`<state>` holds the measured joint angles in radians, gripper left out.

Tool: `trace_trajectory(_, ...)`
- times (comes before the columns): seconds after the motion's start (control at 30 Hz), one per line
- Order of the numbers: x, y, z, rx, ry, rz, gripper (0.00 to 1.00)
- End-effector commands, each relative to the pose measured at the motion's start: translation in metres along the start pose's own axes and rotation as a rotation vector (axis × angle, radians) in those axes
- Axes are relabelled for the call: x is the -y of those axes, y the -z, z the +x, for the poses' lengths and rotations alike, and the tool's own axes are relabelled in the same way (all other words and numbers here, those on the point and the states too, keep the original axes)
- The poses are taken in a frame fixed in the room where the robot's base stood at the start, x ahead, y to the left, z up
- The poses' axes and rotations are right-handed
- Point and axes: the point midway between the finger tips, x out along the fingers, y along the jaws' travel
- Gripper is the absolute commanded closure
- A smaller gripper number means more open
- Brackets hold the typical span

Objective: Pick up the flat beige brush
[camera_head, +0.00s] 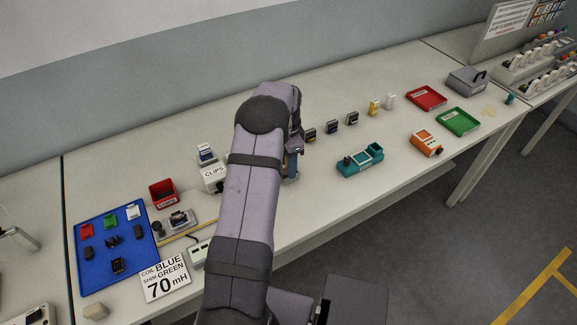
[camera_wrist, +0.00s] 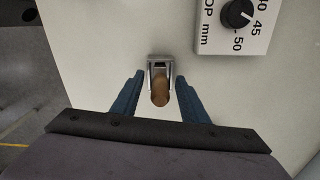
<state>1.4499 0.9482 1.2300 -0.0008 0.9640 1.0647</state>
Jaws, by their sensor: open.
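In the wrist view, a small thing with a rounded tan-brown end and a grey metal part (camera_wrist: 160,92) sits between my fingers. It looks like the brush seen end-on, handle toward the camera; I cannot see bristles. My gripper (camera_wrist: 159,80) is open, with one blue finger on each side of it and a gap showing on both sides. In the head view my gripper (camera_head: 292,166) is low over the table's middle, partly hidden by my arm, and the brush cannot be made out there.
A white dial box (camera_wrist: 236,22) lies close by at upper right in the wrist view. The teal holder (camera_head: 360,161) stands to the right of my gripper on the white table (camera_head: 330,205). Small dark blocks (camera_head: 331,127) stand behind. The blue tray (camera_head: 98,262) is at left.

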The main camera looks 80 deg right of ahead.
Motion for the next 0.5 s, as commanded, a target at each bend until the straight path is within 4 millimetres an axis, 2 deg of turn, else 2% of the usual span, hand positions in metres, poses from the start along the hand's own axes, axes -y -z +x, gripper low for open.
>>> trace_trajectory(0.1,-0.0001,0.0,0.0002,0.0,0.0,0.0,0.6)
trace_trajectory(0.27,-0.0001,0.0,0.0,0.0,0.0,0.0,0.98)
trace_trajectory(0.5,0.0,0.0001,-0.0003,0.0,0.0,0.0,1.0)
